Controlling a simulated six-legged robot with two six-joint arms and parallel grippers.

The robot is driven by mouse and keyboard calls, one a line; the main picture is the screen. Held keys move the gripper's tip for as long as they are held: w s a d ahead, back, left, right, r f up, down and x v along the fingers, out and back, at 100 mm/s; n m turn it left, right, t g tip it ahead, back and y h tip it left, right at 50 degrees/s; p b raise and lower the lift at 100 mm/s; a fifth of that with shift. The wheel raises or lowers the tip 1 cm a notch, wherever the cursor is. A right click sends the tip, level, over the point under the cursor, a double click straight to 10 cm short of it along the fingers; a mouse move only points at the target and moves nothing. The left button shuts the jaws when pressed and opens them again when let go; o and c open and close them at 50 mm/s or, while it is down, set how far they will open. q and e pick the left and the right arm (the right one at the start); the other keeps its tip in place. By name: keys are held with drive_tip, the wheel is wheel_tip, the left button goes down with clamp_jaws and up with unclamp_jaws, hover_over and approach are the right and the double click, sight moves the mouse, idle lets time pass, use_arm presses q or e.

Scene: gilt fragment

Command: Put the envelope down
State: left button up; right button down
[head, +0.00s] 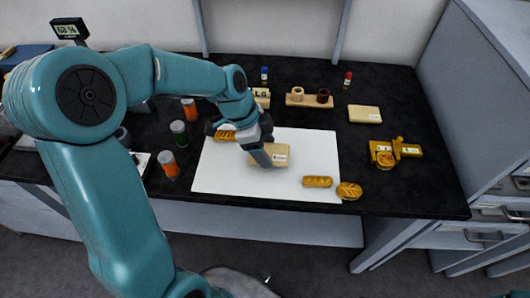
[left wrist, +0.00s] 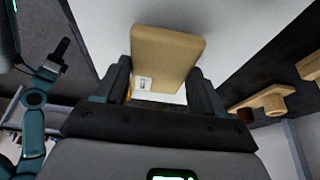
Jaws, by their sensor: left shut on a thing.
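The tan envelope (head: 275,156) with a small white label is over the white mat (head: 225,180) on the black table. My left gripper (head: 259,148) is shut on it; I cannot tell whether the envelope touches the mat. In the left wrist view the envelope (left wrist: 165,60) sits between the two dark fingers of my left gripper (left wrist: 160,88). A second tan envelope (head: 365,114) lies flat on the table at the right.
Gilt pieces (head: 317,181) lie on the mat's front right, with a round one (head: 349,190) at its edge. More gilt pieces (head: 395,151) lie together at the right. Orange and green jars (head: 168,163) stand left of the mat. A wooden holder (head: 309,98) stands behind. The table's right front is clear.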

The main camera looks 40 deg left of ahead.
use_arm(q)
wheel_tip(320, 180, down, 3)
drive_tip(key=shift+r, duration=0.1)
drive_tip(key=shift+b, duration=0.3)
drive_tip(key=o, duration=1)
